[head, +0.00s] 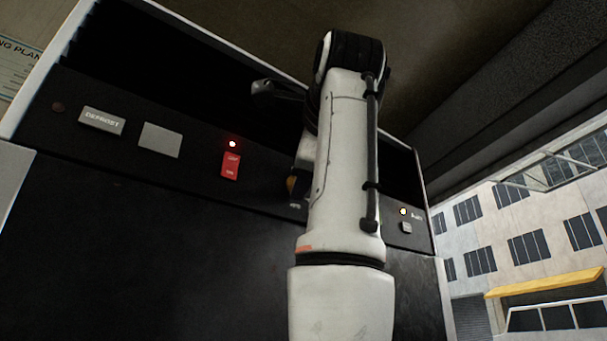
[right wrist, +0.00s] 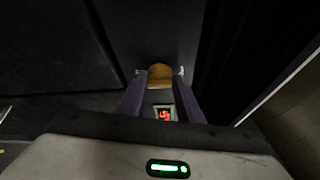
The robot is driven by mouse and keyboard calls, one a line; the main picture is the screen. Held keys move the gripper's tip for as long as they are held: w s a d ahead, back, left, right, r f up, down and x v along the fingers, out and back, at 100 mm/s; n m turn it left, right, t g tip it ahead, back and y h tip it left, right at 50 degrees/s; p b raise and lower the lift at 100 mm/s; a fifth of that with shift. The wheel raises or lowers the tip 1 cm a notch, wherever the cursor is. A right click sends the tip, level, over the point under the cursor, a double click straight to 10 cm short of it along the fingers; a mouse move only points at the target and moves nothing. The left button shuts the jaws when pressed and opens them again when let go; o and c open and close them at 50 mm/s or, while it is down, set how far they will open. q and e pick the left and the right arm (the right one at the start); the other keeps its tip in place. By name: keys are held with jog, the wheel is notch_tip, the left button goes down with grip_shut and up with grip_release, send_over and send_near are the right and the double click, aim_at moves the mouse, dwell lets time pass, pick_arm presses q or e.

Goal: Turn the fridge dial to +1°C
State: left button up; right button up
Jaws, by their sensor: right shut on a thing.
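The fridge dial is a round orange-brown knob (right wrist: 160,75) on the dark panel in the right wrist view. My right gripper (right wrist: 160,78) has its two purple-grey fingers on either side of the knob, shut on it. A small display (right wrist: 164,115) with red lit characters sits just below the knob between the fingers; I cannot read its value for sure. In the head view only a bit of orange (head: 291,184) shows beside my right arm, which hides most of the dial and the gripper. My left gripper is in no view.
The fridge's dark control panel also carries a DEFROST button (head: 102,121), a blank grey button (head: 160,140), a red OFF/ON switch (head: 231,166) with a lit red lamp (head: 232,144), and a lit yellowish lamp (head: 403,211) above a small button (head: 406,228) at the right.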

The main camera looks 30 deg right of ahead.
jog(key=shift+f, duration=0.15)
jog(key=o, duration=1)
jog(key=b+v, duration=0.2)
jog(key=v, duration=0.8)
